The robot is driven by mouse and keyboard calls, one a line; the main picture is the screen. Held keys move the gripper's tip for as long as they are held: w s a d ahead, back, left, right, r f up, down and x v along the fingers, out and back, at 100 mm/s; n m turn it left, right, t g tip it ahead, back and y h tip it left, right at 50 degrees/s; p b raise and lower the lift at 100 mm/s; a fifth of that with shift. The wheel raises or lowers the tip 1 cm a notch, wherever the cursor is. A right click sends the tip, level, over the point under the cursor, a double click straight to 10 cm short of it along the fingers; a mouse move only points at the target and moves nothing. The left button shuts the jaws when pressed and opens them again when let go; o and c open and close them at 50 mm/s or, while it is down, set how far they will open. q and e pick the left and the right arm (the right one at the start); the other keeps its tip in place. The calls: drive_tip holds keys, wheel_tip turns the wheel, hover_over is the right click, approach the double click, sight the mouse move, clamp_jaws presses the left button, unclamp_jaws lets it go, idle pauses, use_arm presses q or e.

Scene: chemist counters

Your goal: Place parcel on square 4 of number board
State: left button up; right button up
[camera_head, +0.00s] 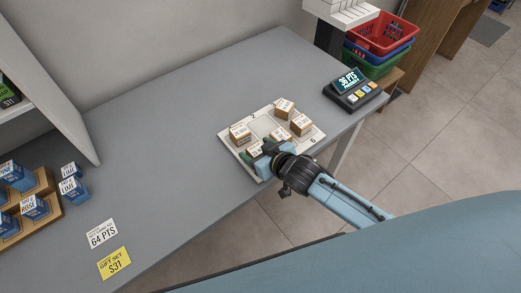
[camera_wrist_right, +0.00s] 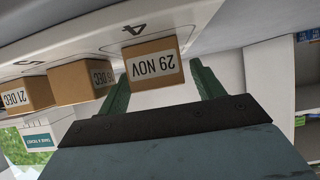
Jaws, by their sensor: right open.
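The number board (camera_head: 229,145) is a pale board on the grey counter, carrying several small brown parcels with white labels. My right gripper (camera_head: 262,149) is low at the board's front edge, open. In the right wrist view, which is upside down, a parcel labelled 29 NOV (camera_wrist_right: 154,66) stands on the board beside the number 4 (camera_wrist_right: 134,29). The green fingers of the gripper (camera_wrist_right: 161,75) are on either side of it, with a gap showing at the right finger. A 21 DEC parcel (camera_wrist_right: 21,96) and another parcel (camera_wrist_right: 82,80) stand nearby. My left gripper is not in view.
A points display (camera_head: 355,92) stands right of the board near the counter edge, with stacked baskets (camera_head: 384,37) beyond. Blue boxes on wooden stands (camera_head: 48,186) and price cards (camera_head: 114,262) are at the left. The counter's middle and back are clear.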

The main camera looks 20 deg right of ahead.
drive_tip(key=shift+s+r, duration=0.1)
drive_tip(key=shift+r, duration=0.15)
drive_tip(key=p+v, duration=0.1)
drive_tip(key=v, duration=1)
drive_tip(key=shift+s+p, duration=0.35)
drive_tip(key=shift+p, duration=0.05)
drive_tip(key=shift+d+r, duration=0.1)
drive_tip(key=shift+d, duration=0.05)
drive_tip(key=s+d+f+g+h, duration=0.1)
drive_tip(key=s+d+f+g, duration=0.15)
drive_tip(key=f, duration=0.65)
drive_tip(key=s+d+f+m+g+h, duration=0.1)
drive_tip(key=s+d+f, duration=0.25)
drive_tip(key=f, duration=0.55)
drive_tip(key=s+d+f+g+h, duration=0.2)
drive_tip(key=s+f, duration=0.2)
drive_tip(key=f, duration=0.5)
drive_tip(key=s+f+g, duration=0.2)
drive_tip(key=s+f, duration=0.4)
drive_tip(key=s, duration=0.5)
drive_tip(key=s+f+g, duration=0.3)
drive_tip(key=s+f, duration=0.2)
drive_tip(key=s, duration=0.7)
drive_tip(key=shift+f+m, duration=0.3)
drive_tip(key=shift+f, duration=0.1)
